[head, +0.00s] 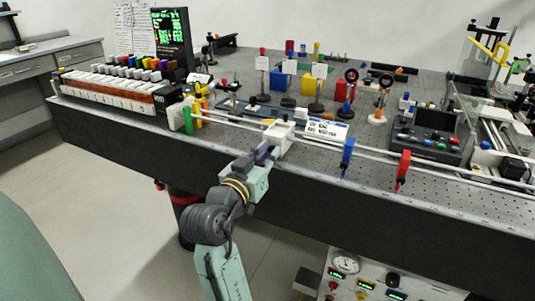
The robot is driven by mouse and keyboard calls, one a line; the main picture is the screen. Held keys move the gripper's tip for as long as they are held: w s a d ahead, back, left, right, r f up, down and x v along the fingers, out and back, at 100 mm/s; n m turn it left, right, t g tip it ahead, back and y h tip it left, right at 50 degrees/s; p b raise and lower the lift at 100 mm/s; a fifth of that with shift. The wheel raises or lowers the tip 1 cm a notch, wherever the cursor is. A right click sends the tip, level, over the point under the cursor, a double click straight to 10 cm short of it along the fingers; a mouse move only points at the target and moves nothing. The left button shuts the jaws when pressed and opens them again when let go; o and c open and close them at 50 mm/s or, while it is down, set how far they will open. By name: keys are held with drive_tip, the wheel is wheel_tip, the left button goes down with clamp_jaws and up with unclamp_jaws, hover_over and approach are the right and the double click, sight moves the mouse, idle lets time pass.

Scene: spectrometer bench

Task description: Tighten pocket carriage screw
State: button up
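A pale block, seemingly the pocket carriage (281,135), sits on the twin white rails (375,155) along the bench's front edge. My gripper (268,149) reaches up from the front, its purple-grey fingers right at the carriage's near side. Whether the fingers touch the carriage, or are open or shut, is too small to tell. The carriage screw cannot be made out; the fingers may hide it.
A white label card (326,130) stands right of the carriage. A blue holder (347,152) and a red holder (403,166) sit further right on the rails. A green post (187,118) stands left. Free floor lies in front of the bench.

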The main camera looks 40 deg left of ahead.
clamp_jaws()
drive_tip(key=shift+f+m+b, duration=0.1)
drive_tip(key=shift+m+b, duration=0.2)
drive_tip(key=shift+b, duration=0.05)
drive_tip(key=m+b, duration=0.6)
drive_tip(key=shift+f+b, duration=0.15)
drive_tip(key=shift+b, duration=0.15)
drive_tip(key=m+b, duration=0.4)
drive_tip(key=shift+m, duration=0.3)
drive_tip(key=m+b, duration=0.5)
drive_tip(key=m, duration=0.1)
drive_tip(key=shift+b, duration=0.3)
drive_tip(key=m+b, duration=0.2)
drive_tip(key=m, duration=0.1)
drive_tip(key=m+b, duration=0.1)
drive_tip(key=m, duration=0.1)
drive_tip(key=shift+r, duration=0.25)
